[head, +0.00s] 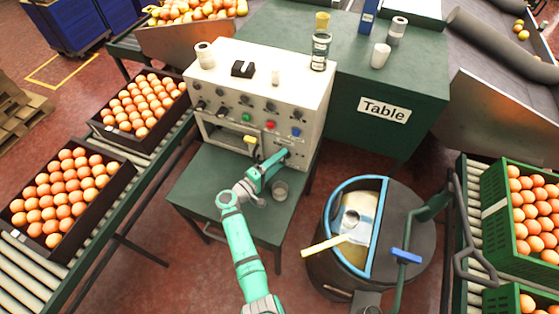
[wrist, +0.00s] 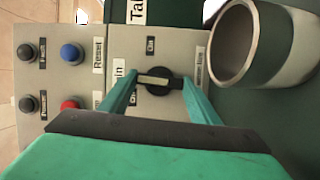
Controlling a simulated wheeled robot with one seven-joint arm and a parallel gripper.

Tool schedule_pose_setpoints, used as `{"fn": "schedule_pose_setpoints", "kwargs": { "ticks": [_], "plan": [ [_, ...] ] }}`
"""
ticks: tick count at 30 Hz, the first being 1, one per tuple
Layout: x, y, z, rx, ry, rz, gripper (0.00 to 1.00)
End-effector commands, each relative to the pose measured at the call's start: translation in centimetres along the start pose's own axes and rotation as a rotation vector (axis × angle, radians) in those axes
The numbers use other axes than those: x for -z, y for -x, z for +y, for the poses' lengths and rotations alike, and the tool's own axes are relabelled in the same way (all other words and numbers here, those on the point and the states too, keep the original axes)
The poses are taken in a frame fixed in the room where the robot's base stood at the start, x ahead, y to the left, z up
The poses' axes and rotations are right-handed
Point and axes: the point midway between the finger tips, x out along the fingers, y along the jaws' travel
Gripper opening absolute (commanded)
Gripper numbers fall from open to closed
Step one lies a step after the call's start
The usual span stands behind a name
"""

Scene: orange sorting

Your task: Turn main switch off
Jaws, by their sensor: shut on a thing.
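The main switch (wrist: 160,82) is a black rotary knob with a pale pointer bar, on a grey panel plate in the wrist view. Its bar lies roughly crosswise in that picture. An "On" label (wrist: 151,46) shows above it, and other labels beside it are partly covered. My gripper (wrist: 160,92) has one green finger on each side of the knob and is shut on it. In the head view my gripper (head: 284,156) is at the lower right of the white control panel (head: 310,95); it hides the knob there.
A cup (wrist: 262,45) stands close on the right in the wrist view; in the head view it is on the green stand (head: 280,191). A blue button (wrist: 71,53) and red button (wrist: 70,104) are left of the knob. A round drum (head: 405,230) stands at right.

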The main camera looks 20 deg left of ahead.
Motion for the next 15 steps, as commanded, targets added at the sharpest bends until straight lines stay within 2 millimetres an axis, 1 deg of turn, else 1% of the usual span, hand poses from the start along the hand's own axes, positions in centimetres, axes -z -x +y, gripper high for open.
{"fn": "schedule_pose_setpoints", "kwargs": {
  "ticks": [6, 15],
  "plan": [
    [-0.10, 0.03, -0.13, -0.029, 0.071, -0.002, 0.34],
    [-0.12, 0.03, -0.14, -0.040, 0.098, -0.003, 0.34]
  ]
}}
